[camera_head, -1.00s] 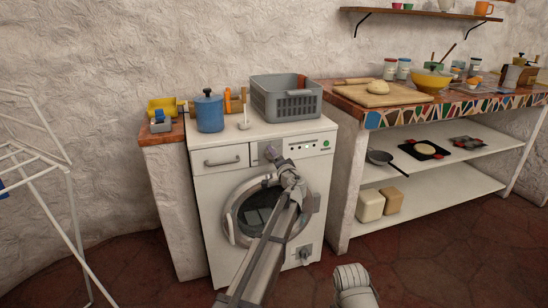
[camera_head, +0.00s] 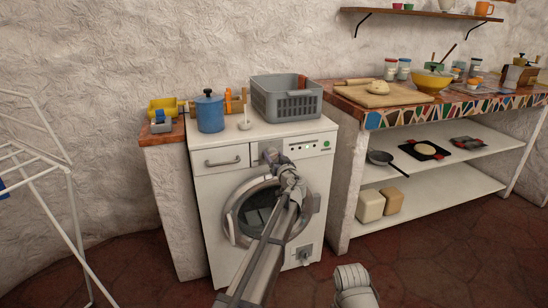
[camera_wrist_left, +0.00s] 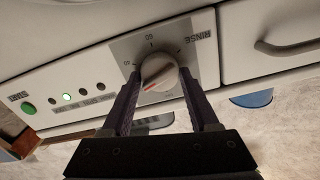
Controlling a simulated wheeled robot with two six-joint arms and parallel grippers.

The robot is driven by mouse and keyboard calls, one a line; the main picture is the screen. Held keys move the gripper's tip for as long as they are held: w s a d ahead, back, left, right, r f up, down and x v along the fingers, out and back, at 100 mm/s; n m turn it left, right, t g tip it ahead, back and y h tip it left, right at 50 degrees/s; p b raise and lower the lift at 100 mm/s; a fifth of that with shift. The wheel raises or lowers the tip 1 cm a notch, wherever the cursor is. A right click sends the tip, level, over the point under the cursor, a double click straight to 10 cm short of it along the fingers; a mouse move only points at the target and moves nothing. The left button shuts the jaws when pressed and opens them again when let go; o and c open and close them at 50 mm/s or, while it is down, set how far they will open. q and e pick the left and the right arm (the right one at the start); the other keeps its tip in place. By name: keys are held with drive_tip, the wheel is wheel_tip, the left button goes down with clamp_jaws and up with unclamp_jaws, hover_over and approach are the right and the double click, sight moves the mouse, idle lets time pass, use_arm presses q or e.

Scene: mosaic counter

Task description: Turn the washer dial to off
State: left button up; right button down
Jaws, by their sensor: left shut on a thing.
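The washer (camera_head: 205,195) is white with a round front door and stands against the wall. Its dial (camera_wrist_left: 158,69) is a grey-white knob with a red pointer mark, on a grey plate with "40", "60" and "RINSE" printed round it. The pointer aims toward the lower left in the left wrist view; I cannot read a label at that spot. My left gripper (camera_wrist_left: 160,76) has one dark finger on each side of the dial and is shut on it. In the head view the left gripper (camera_head: 271,158) covers the dial.
A drawer handle (camera_wrist_left: 285,47) is beside the dial plate, and a lit button panel (camera_wrist_left: 70,97) is on the other side. A grey basket (camera_head: 286,104) and a blue pot (camera_head: 210,114) stand on the washer. A white drying rack (camera_head: 60,200) is at the left.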

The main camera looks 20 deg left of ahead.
use_arm(q)
drive_tip(key=n, duration=0.7)
drive_tip(key=shift+s+f, duration=0.1)
drive_tip(key=n, duration=0.7)
drive_tip(key=shift+n, duration=0.3)
drive_tip(key=o, duration=1.4)
drive_tip(key=shift+a, duration=0.1)
drive_tip(key=shift+c, duration=0.2)
drive_tip(key=shift+s, duration=0.1)
drive_tip(key=v, duration=0.7)
drive_tip(key=shift+s+d, duration=0.25)
